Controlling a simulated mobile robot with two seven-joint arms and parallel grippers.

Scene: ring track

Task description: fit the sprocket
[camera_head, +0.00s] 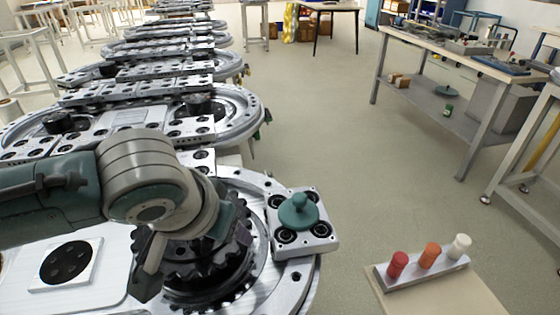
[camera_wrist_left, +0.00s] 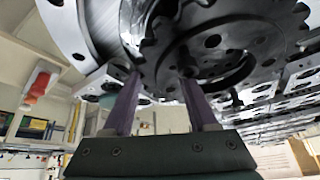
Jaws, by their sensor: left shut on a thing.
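The black toothed sprocket (camera_head: 225,277) is on or just over the ring track's near end (camera_head: 300,270), below my left arm. I cannot tell whether it is fully seated. It also fills the upper part of the left wrist view (camera_wrist_left: 235,40). My left gripper (camera_head: 195,242) reaches down onto the sprocket's middle and is shut on it. In the left wrist view, the purple fingers of the left gripper (camera_wrist_left: 158,88) reach up to the sprocket's hub, which is partly hidden. My right gripper is not in view.
A plate with a teal knob (camera_head: 299,210) stands right of the sprocket. A stand with red, orange and white pegs (camera_head: 425,272) is at the lower right. More ring tracks (camera_head: 190,105) run away behind. A workbench (camera_head: 450,55) stands back right, with clear floor between.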

